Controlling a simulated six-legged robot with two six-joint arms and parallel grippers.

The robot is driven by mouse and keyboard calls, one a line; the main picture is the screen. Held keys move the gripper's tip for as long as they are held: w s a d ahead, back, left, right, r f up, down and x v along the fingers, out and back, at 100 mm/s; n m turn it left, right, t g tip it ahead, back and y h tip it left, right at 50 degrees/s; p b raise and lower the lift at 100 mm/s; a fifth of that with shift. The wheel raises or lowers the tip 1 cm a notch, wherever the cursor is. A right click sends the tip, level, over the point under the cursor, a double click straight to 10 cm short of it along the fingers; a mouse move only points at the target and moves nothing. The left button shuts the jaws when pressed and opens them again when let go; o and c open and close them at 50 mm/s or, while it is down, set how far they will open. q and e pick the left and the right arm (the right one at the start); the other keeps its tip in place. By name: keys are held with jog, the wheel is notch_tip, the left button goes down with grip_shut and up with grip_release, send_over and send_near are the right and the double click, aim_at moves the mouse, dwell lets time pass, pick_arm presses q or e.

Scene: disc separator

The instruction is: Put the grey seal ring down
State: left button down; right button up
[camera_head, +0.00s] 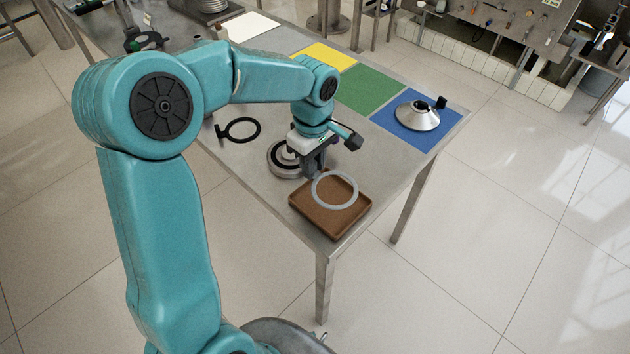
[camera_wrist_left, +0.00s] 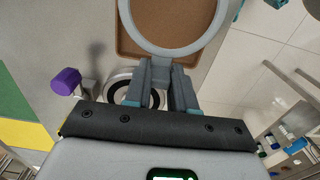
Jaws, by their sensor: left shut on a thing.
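The grey seal ring (camera_head: 314,192) is in my left gripper (camera_head: 319,172), which is shut on its rim. The ring is roughly level over the brown tray (camera_head: 306,218) at the table's near corner. In the head view it overlaps the tray's inside and far edge. The wrist view shows the ring (camera_wrist_left: 138,40) pinched at its near side by the fingertips (camera_wrist_left: 162,65), with the tray floor (camera_wrist_left: 170,14) seen through it. I cannot tell how high the ring is above the tray. My right gripper is not in view.
A round metal part (camera_head: 280,168) stands just behind the tray, partly hidden by my gripper. A black ring with a handle (camera_head: 240,138) lies to its left.

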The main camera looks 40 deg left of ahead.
aim_at(314, 181)
pick_arm(q)
jog(key=shift+a+f, duration=0.1)
jog(key=shift+f, duration=0.55)
notch_tip(314, 181, down, 4)
jog(key=shift+f, duration=0.1)
jog(key=shift+w+f, duration=0.1)
jog(key=shift+f, duration=0.15)
